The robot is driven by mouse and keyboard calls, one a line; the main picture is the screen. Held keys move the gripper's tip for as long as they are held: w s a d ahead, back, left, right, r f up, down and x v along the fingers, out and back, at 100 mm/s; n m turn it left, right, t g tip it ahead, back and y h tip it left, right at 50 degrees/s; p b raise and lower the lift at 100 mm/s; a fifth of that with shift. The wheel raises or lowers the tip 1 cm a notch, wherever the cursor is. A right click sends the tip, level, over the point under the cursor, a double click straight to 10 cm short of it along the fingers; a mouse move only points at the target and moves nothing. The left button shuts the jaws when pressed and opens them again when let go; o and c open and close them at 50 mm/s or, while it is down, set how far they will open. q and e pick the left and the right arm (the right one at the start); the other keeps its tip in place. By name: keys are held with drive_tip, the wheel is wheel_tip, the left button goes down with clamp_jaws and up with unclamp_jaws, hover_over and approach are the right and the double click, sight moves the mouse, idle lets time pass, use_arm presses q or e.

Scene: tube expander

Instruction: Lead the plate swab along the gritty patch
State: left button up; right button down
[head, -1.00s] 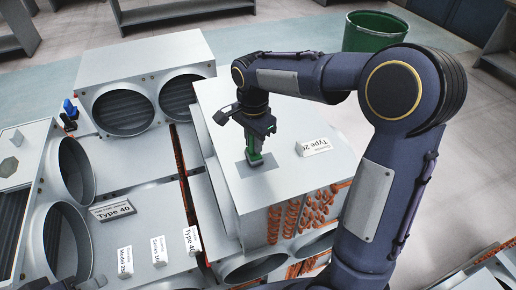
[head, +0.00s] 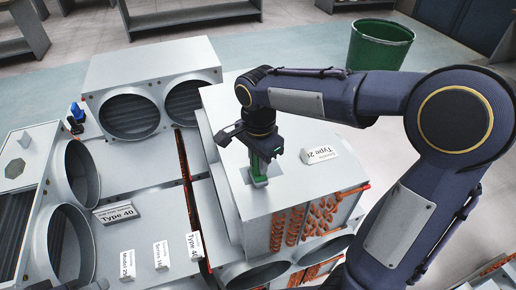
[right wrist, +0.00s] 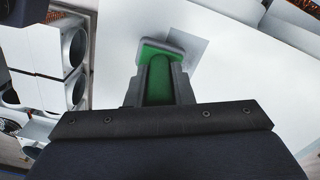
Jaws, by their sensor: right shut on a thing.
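The plate swab is a green tool with a flat foot (head: 259,181). It stands nearly upright at the top plate of the big light-grey box (head: 225,112). My right gripper (head: 264,156) is shut on its green handle, which also shows between the fingers in the right wrist view (right wrist: 159,82). The gritty patch is a darker grey area (head: 276,172) on the plate, partly hidden by the swab. In the right wrist view the patch (right wrist: 192,49) shows beside and under the swab foot. I cannot tell whether the foot presses on the plate.
A white "Type 20" label (head: 320,155) stands on the same plate, right of the swab. Duct units with round openings (head: 128,115) stand to the left and behind. A blue-topped item (head: 76,113) stands at the left. A green bin (head: 375,45) is on the floor behind.

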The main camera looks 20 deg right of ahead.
drive_tip(key=shift+w, duration=0.15)
drive_tip(key=shift+f, duration=0.65)
drive_tip(key=shift+f, duration=0.3)
idle(0.3)
drive_tip(key=w, duration=0.6)
drive_tip(key=shift+w+d, duration=0.2)
drive_tip(key=shift+r, duration=1.25)
